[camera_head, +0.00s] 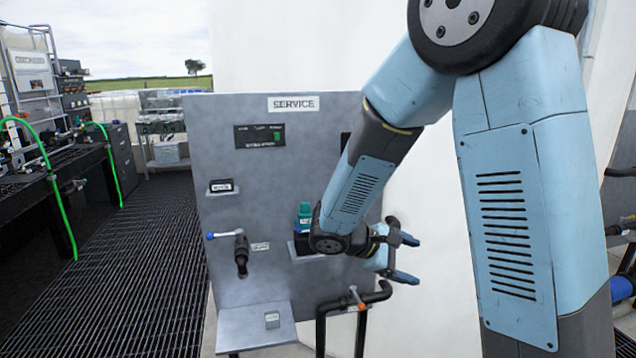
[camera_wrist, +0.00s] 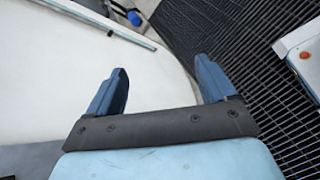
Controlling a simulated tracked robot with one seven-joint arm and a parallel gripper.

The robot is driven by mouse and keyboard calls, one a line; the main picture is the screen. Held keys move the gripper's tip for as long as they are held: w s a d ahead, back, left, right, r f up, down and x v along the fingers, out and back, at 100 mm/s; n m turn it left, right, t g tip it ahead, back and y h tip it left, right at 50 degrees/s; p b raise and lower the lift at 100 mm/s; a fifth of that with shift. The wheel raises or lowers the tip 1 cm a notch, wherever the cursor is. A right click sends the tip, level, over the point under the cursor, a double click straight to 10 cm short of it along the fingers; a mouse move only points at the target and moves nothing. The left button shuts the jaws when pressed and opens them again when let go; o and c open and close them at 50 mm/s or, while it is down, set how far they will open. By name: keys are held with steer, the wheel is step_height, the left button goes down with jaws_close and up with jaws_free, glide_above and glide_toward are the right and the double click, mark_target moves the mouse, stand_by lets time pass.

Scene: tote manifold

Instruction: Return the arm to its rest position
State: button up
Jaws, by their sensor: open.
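My arm reaches across the right half of the head view, bent at the elbow, in front of the service panel (camera_head: 290,180). My gripper (camera_head: 412,259) is open and empty, right of the panel and in front of the white wall. In the wrist view my gripper (camera_wrist: 165,88) shows two blue fingers spread apart with nothing between them. Beyond them are a pale surface (camera_wrist: 90,70) and dark floor grating (camera_wrist: 225,40).
The panel carries a blue-handled valve (camera_head: 241,250), a teal bottle (camera_head: 304,216) beside my forearm and a lower shelf (camera_head: 255,327). A dark pipe with an orange-handled valve (camera_head: 357,298) stands below my gripper. Grating (camera_head: 140,270) lies open at left, beside a bench with green hoses (camera_head: 60,205).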

steer(key=s+d+r+m+t+y, duration=0.3)
steer(key=s+r+m+y, duration=0.8)
steer(key=s+r, duration=0.4)
steer(key=shift+s+d+m+y, duration=0.25)
steer(key=shift+s+y, duration=0.25)
steer(key=shift+s, duration=1.15)
steer(key=shift+r, duration=0.1)
